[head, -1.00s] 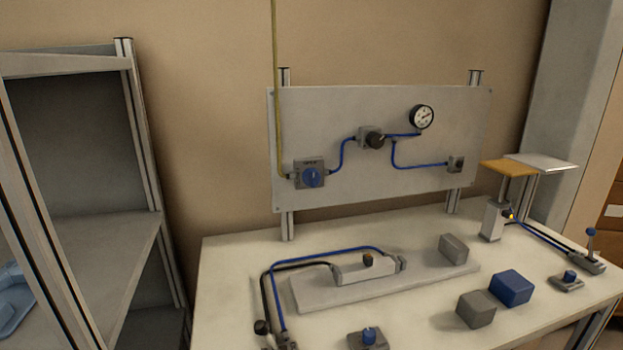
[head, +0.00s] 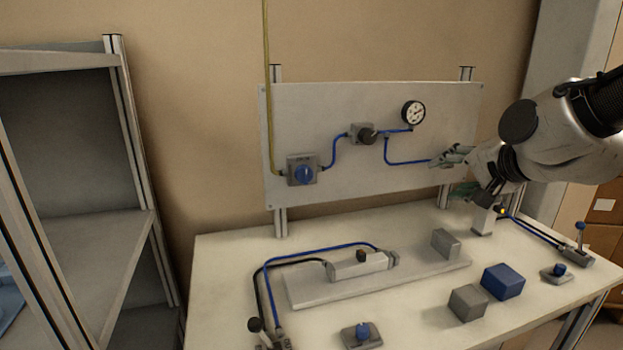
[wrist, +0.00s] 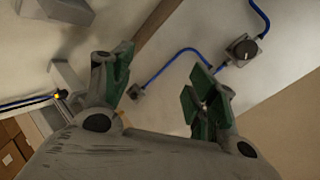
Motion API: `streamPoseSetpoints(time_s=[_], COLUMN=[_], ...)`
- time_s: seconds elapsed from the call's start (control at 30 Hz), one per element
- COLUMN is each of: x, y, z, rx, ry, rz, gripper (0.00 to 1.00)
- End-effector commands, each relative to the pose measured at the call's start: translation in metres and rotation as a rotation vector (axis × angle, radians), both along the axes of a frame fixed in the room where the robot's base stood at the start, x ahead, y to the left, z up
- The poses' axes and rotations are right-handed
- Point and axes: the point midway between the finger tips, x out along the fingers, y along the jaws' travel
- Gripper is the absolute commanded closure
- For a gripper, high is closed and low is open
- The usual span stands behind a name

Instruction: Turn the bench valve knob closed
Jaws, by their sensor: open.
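Several knobs could be the bench valve knob, and I cannot tell which one it is. A blue knob (head: 303,174) sits on a grey valve body at the left of the wall panel. A dark knob (head: 367,134) is on the panel's middle fitting; it also shows in the wrist view (wrist: 243,48). Blue knobs stand on small grey bases on the bench, one at the front (head: 362,331) and one at the right (head: 559,269). My gripper (head: 459,172) is open and empty before the panel's right end. Its green-padded fingers (wrist: 160,86) are spread, touching no knob.
The grey panel (head: 345,195) also carries a gauge (head: 413,112) and blue tubing. A cylinder on a plate (head: 300,290), a blue block (head: 503,281) and grey blocks (head: 468,302) occupy the bench (head: 225,260). A shelf rack (head: 80,235) stands at left.

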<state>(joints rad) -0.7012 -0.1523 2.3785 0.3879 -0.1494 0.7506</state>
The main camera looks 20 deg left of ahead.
Motion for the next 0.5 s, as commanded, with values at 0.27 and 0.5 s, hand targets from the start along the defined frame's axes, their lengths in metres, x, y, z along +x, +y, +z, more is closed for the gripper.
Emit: streamPoseSetpoints(time_s=[0.27,0.5], x=[-0.031,-0.085], y=[0.179,0.243], z=[-0.025,-0.040], rx=[0.493,0.763], ry=[0.008,0.005], rz=[-0.102,-0.137], gripper=[0.42,0.42])
